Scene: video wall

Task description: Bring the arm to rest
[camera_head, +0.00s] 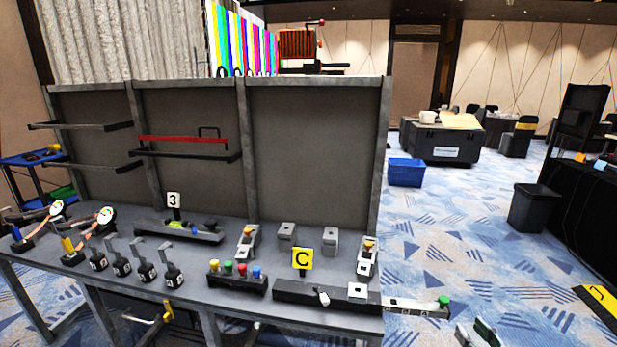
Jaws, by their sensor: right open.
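My right gripper (477,333) shows at the bottom edge, right of the bench's (225,290) front right corner. Its two fingertips are apart, with nothing visible between them. Floor shows around the fingertips, and the rest of the gripper and its arm are cut off by the bottom edge. My left gripper and left arm are out of view.
A bar with a green knob (443,301) sticks out from the bench's right end, just above the gripper. The bench carries a yellow C sign (302,258), colored buttons and several levers. A blue bin (406,172) and black bin (533,207) stand on open carpet.

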